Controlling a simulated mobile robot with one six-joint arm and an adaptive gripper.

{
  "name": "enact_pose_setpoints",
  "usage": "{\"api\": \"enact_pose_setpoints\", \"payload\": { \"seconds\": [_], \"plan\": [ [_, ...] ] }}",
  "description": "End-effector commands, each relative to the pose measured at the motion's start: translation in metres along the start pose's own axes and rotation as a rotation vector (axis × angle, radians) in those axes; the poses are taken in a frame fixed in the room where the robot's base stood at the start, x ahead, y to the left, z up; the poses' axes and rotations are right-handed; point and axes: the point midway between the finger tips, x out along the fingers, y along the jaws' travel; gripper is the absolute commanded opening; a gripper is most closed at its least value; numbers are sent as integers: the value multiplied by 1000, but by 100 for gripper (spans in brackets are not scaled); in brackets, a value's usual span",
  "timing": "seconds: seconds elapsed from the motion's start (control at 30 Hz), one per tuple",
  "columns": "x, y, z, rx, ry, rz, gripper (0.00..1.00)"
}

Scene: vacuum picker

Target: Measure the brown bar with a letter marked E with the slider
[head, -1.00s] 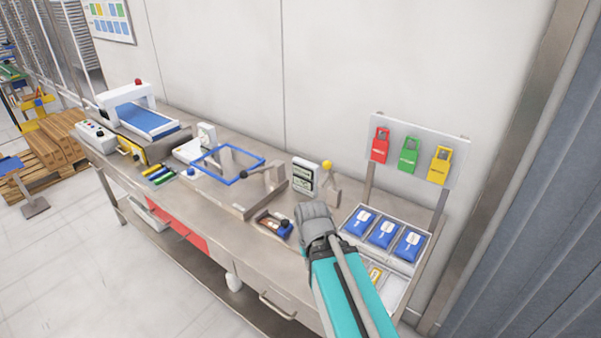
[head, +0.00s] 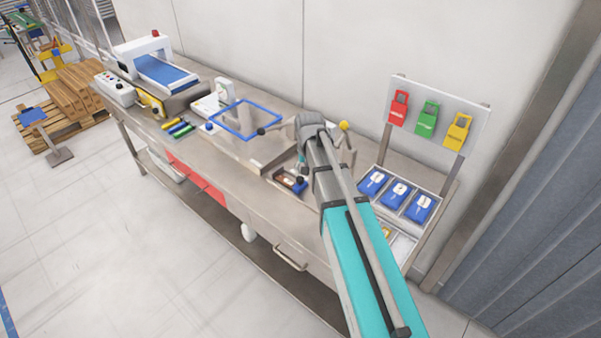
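A small brown fixture (head: 283,178) lies near the front edge of the steel bench, right of the middle. A blue slider block (head: 297,187) with a dark knob sits at its right end. Something brown lies inside, but it is too small for me to tell the bar apart or read a letter E. My gripper (head: 302,164) points down just behind and above the fixture. It is mostly hidden by my own arm, so whether the fingers are open, or touch anything, cannot be told.
A blue frame (head: 245,119) with a dark-knobbed lever stands left of my arm. Coloured bars (head: 177,127) and a small conveyor (head: 165,75) are further left. Blue packs (head: 399,192) lie in a tray at right, below a board with coloured tags (head: 428,118).

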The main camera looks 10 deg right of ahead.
Motion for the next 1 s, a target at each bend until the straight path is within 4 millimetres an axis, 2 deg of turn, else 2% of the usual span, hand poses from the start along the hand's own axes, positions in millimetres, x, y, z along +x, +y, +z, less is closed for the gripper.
{"api": "enact_pose_setpoints", "payload": {
  "seconds": [0.03, 0.1, 0.2, 0.3, 0.43, 1.0],
  "plan": [
    [-9, -10, -30, 27, 0, 0, 79],
    [-14, -18, -51, 64, 0, 0, 79],
    [-18, -26, -73, 106, 0, 0, 79],
    [-21, -31, -86, 132, 0, 0, 79],
    [-21, -34, -91, 145, 0, -1, 79],
    [-15, -33, -90, 145, 0, 0, 79]
  ]
}}
